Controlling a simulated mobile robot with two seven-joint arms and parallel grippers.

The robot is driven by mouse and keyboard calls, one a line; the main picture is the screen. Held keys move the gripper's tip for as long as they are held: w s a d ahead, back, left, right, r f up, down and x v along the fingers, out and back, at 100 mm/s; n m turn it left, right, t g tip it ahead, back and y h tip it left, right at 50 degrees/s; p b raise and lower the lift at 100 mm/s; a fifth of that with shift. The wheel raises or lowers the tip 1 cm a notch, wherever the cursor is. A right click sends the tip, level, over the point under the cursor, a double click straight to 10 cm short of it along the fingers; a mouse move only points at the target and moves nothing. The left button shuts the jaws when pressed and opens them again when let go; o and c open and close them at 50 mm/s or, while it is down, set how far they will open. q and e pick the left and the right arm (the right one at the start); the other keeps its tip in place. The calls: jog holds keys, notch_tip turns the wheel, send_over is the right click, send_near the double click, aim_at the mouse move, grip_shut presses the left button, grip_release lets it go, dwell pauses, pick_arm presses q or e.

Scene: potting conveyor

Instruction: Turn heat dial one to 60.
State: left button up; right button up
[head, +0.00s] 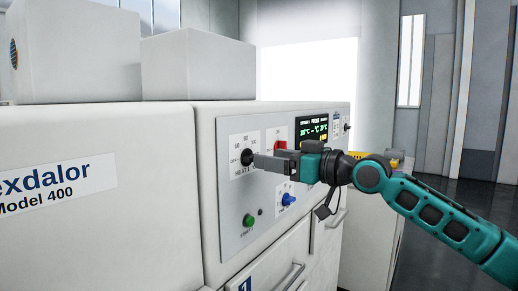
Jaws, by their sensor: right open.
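The heat dial one (247,157) is a black knob on the grey control panel, with a white scale plate around it and "HEAT" lettering below, partly covered by my gripper. My right gripper (257,161) reaches in from the right, its grey fingers at the dial. It is open, with the fingertips beside or around the knob; I cannot tell whether they touch it. The knob's exact pointer position is too small to read. My left gripper is not in view.
The panel also carries a red switch (281,146), a blue knob (288,199), a green button (249,220) and a lit display (312,129). Drawer handles (289,277) stick out below. White boxes (198,64) stand on top of the machine. Floor at the right is clear.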

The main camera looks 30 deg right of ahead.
aim_at(251, 158)
jog(key=p+x, duration=0.1)
jog(key=x, duration=0.2)
jog(key=shift+r, duration=0.15)
jog(key=shift+p+x, duration=0.35)
jog(key=shift+x, duration=0.4)
jog(key=shift+a, duration=0.1)
jog(key=shift+c, duration=0.3)
jog(key=c, duration=1)
